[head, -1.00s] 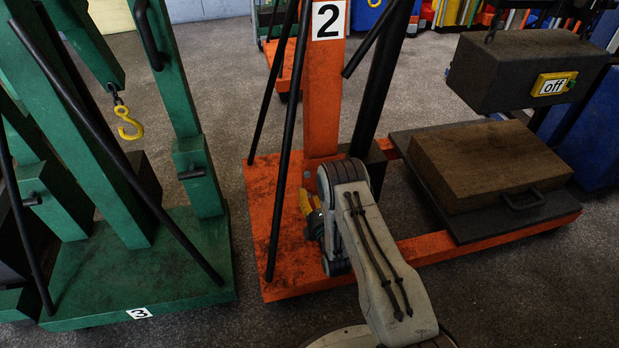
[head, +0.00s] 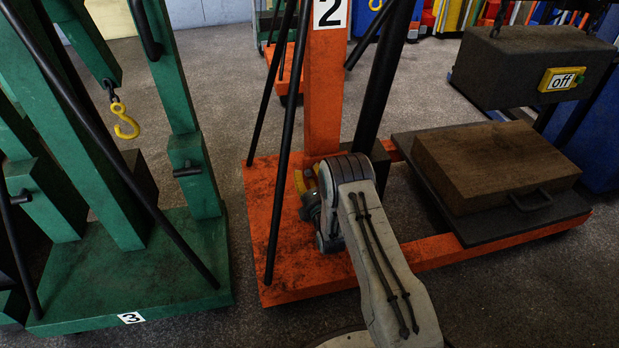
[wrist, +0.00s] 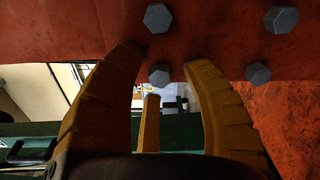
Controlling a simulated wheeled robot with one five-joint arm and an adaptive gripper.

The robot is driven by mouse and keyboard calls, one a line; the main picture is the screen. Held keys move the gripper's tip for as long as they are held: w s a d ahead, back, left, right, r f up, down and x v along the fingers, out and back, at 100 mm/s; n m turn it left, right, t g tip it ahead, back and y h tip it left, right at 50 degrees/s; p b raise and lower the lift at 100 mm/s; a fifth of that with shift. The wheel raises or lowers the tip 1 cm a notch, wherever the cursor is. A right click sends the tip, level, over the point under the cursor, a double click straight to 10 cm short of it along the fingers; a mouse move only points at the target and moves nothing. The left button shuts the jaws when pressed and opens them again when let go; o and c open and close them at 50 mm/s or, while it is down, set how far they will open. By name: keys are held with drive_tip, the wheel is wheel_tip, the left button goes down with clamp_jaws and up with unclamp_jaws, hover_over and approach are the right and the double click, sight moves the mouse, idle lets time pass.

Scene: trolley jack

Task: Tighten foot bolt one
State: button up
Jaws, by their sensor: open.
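Several grey hex bolt heads stand on an orange-red plate there. The lower left bolt head (wrist: 159,74) appears between the fingers, with space on both sides. I cannot tell its depth relative to the fingertips. The upper left bolt head (wrist: 157,17) and upper right bolt head (wrist: 281,19) are beyond the tips. The lower right bolt head (wrist: 258,71) is right of the right finger. No number shows on the bolts. In the head view my arm mostly hides the gripper beside the orange post (head: 323,100).
The orange jack base (head: 290,225) carries black slanted rods near my arm. A brown block (head: 495,165) lies on a dark platform at right, under a hanging box marked "off" (head: 530,60). A green jack (head: 180,260) with a yellow hook stands left. Grey floor separates them.

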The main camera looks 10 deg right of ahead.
idle(0.3)
clamp_jaws()
idle(0.3)
